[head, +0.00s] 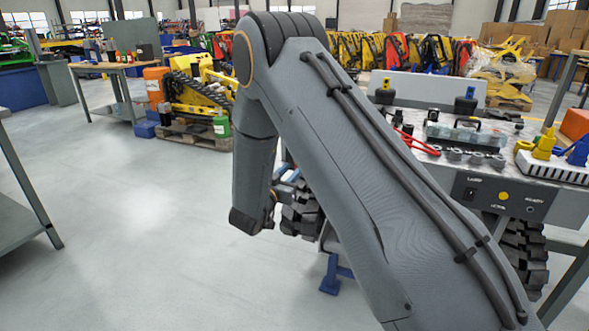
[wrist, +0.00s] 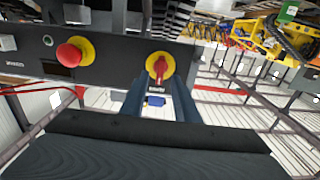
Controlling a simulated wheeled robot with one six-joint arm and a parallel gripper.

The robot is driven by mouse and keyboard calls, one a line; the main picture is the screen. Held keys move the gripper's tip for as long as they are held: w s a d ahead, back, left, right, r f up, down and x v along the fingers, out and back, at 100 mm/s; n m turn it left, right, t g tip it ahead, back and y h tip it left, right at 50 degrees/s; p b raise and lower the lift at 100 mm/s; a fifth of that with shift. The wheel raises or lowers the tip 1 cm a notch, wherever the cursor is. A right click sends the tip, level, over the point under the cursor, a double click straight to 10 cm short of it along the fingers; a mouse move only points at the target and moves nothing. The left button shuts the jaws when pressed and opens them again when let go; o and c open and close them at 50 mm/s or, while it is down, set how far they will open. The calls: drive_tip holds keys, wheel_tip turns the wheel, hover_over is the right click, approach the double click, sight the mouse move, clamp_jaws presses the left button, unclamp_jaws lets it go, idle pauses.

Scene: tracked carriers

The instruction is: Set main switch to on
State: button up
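The main switch (wrist: 160,68), a red rotary handle on a round yellow plate, is on a dark grey panel (wrist: 115,68) in the wrist view. Its handle stands nearly upright in the picture. The small label below it is too blurred to read. My gripper (wrist: 161,96) shows as two dark blue-grey fingers reaching up from the bottom, one below left and one below right of the switch. The fingers are apart with nothing held between them. I cannot tell whether they touch the panel. In the head view my arm hides the switch.
A red mushroom button (wrist: 74,54) on a yellow plate sits left of the switch. In the head view, a carrier with a black track (head: 528,255) stands at the right, bearing a tool-covered top and a control box (head: 505,196). Open floor (head: 140,230) lies to the left.

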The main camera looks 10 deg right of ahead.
drive_tip(key=x, duration=0.3)
drive_tip(key=shift+w, duration=0.15)
clamp_jaws()
